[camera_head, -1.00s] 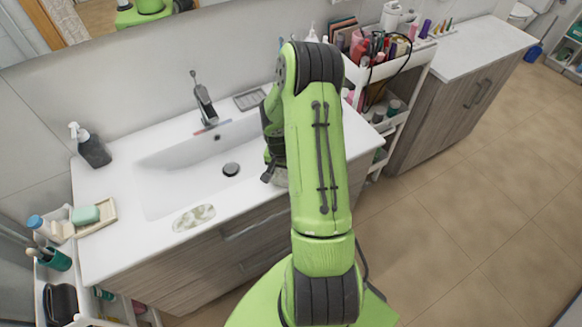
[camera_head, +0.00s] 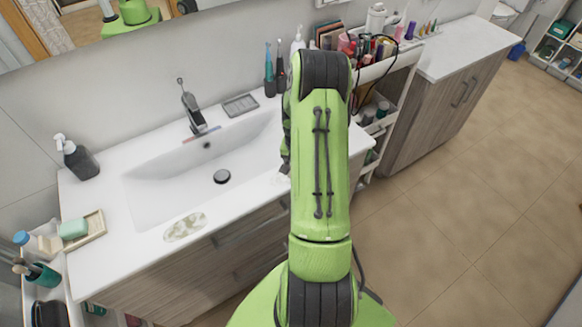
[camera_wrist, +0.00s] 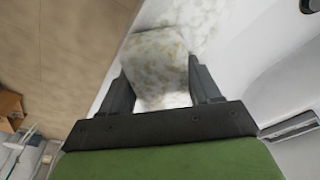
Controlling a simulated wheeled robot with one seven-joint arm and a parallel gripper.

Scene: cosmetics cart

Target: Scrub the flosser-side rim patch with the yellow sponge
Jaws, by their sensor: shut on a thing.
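My gripper (camera_wrist: 160,78) is shut on a block-shaped sponge (camera_wrist: 156,55) in the wrist view. The sponge looks pale, mottled white, grey and yellowish. It is over a mottled patch (camera_wrist: 203,18) on the white rim beside the basin; whether it touches cannot be told. In the head view my arm hides the gripper and sponge; a faint bit of mark (camera_head: 279,179) shows on the front rim by the arm. Another mottled greenish patch (camera_head: 185,227) lies on the front rim at left. I cannot pick out the flosser for certain.
The white basin (camera_head: 150,195) with its faucet (camera_head: 192,108) is left of my arm. A soap dish (camera_head: 92,230) and dark pump bottle (camera_head: 80,160) stand at left. Toothbrushes (camera_head: 269,75) stand behind the arm. A loaded cart (camera_head: 390,66) is at right.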

